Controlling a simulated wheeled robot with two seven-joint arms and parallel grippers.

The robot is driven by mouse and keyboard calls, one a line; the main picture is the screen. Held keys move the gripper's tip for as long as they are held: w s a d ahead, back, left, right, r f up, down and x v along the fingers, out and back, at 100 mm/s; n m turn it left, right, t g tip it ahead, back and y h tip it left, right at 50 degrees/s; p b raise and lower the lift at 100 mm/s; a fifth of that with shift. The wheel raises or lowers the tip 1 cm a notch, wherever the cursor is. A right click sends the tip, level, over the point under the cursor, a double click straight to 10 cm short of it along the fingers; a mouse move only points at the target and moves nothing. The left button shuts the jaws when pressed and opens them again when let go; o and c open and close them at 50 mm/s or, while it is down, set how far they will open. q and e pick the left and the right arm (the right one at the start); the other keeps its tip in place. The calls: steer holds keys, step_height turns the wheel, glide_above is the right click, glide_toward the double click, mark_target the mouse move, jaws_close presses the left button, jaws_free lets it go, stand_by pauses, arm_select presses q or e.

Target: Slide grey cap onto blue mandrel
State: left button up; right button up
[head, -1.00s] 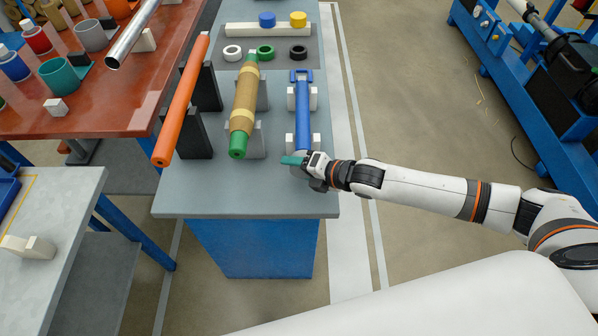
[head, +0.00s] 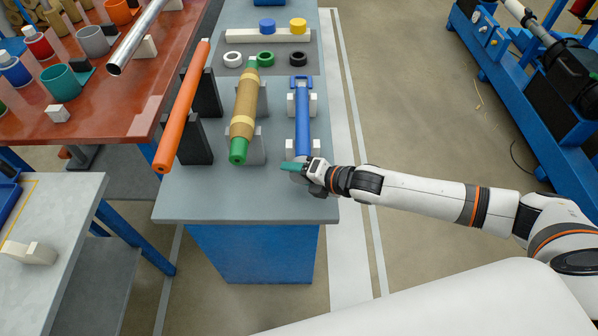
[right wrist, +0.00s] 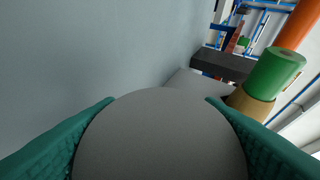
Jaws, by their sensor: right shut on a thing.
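The blue mandrel (head: 303,125) lies lengthwise on white supports on the right side of the grey bench. My right gripper (head: 294,167) is at the mandrel's near end, just above the bench top. In the right wrist view the round grey cap (right wrist: 160,135) fills the space between its two green fingers, and the gripper is shut on it. The cap is mostly hidden by the fingers in the head view. I cannot tell whether the cap touches the mandrel or is around its end. My left gripper is not in view.
A green-ended brown roll (head: 243,115) and an orange tube (head: 185,110) lie to the left on stands. White, green and black rings (head: 298,59) sit farther back. The bench's front strip (head: 230,200) is clear. Blue machinery (head: 500,55) stands at the right.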

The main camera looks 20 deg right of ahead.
steer(key=shift+w, duration=0.15)
steer(key=shift+w+d, duration=0.2)
steer(key=shift+w, duration=0.45)
steer(key=shift+w+d, duration=0.2)
steer(key=shift+w, duration=0.4)
steer(key=shift+w+p, duration=0.25)
steer(key=shift+p, duration=0.1)
stand_by(0.8)
steer(key=shift+w+d, duration=0.2)
steer(key=shift+w, duration=0.2)
steer(key=o, duration=1.2)
